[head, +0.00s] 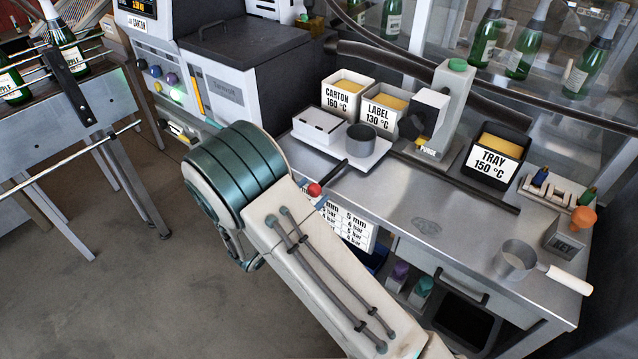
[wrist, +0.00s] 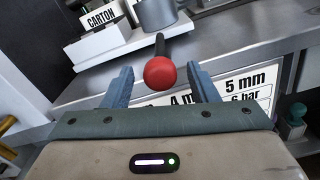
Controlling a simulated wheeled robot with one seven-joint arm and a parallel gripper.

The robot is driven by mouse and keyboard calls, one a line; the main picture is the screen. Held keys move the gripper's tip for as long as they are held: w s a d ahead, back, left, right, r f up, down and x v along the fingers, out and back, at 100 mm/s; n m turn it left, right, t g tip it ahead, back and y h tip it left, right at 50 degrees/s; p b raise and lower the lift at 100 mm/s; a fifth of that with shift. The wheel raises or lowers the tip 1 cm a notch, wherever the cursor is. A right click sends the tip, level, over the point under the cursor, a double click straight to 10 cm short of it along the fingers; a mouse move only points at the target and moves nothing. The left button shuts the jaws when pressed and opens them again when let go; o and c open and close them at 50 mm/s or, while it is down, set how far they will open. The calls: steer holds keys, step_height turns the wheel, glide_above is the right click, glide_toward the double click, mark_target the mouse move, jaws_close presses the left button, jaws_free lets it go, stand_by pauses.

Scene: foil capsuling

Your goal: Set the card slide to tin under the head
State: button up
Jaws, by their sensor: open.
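The slide shows as a white plate (head: 375,157) on the bench, with a white box (head: 318,126) and a grey round tin (head: 360,140) side by side on it. A dark rod with a red ball knob (head: 314,189) reaches out from its front. In the wrist view the red knob (wrist: 160,73) appears between the tips of my open gripper (wrist: 160,80), with a gap on both sides. Its depth between the fingers is hard to tell. The tin (wrist: 157,12) is beyond it. I cannot tell which part is the head.
Carton (head: 347,92), label (head: 383,108) and tray (head: 496,156) bins stand at the back, near a grey post with a green top (head: 455,85). A small pan (head: 515,260) and an orange-topped item (head: 583,217) are at the right.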

mark_target(320, 184)
steer(key=shift+x, duration=1.9)
jaws_close()
steer(key=shift+d, duration=0.1)
